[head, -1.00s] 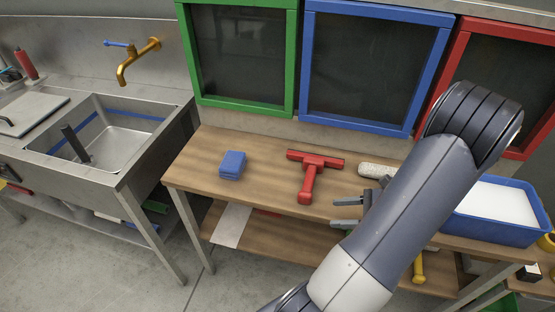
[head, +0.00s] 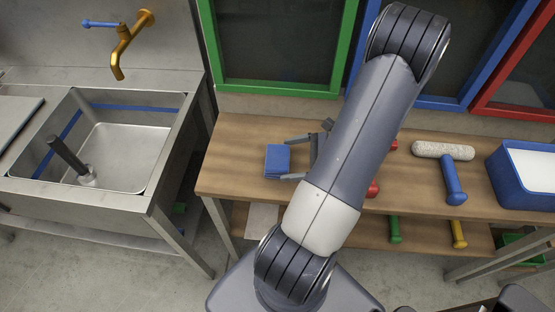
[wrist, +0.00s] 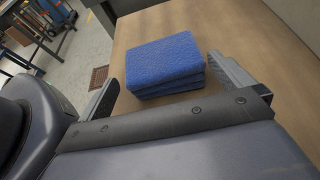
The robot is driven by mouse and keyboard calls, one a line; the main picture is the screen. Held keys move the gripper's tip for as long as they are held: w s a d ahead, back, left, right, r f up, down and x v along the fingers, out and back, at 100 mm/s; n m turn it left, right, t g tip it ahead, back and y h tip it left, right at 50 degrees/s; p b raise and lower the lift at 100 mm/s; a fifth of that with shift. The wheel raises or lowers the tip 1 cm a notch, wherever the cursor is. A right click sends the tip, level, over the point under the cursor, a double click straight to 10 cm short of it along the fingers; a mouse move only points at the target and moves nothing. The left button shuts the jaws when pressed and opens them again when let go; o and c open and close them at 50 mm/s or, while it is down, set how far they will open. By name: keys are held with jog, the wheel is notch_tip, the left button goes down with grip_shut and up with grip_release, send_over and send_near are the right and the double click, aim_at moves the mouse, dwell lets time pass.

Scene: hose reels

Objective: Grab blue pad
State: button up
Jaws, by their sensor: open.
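The blue pad (head: 277,160) lies on the wooden bench, near its left end. In the wrist view the blue pad (wrist: 166,62) looks like a stack of flat layers. My gripper (head: 291,158) is open beside it, with its fingers pointing left toward the pad. In the wrist view my gripper (wrist: 160,85) has one finger on each side of the pad's near part. I see no finger closed on it. The pad's near lower edge is close to the gripper's body.
A steel sink (head: 115,150) stands left of the wooden bench (head: 238,150). My arm covers most of a red tool (head: 373,188). A roller with a blue handle (head: 452,180) and a blue tray (head: 508,180) lie to the right. Framed panels stand behind the bench.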

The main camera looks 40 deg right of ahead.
aim_at(285, 157)
jog(key=x, duration=0.5)
jog(key=shift+w+r+p, duration=0.2)
jog(key=shift+w+p, duration=0.05)
jog(key=shift+p, duration=0.15)
jog(key=shift+d, duration=0.1)
jog(key=c, duration=0.8)
jog(key=shift+r, duration=0.1)
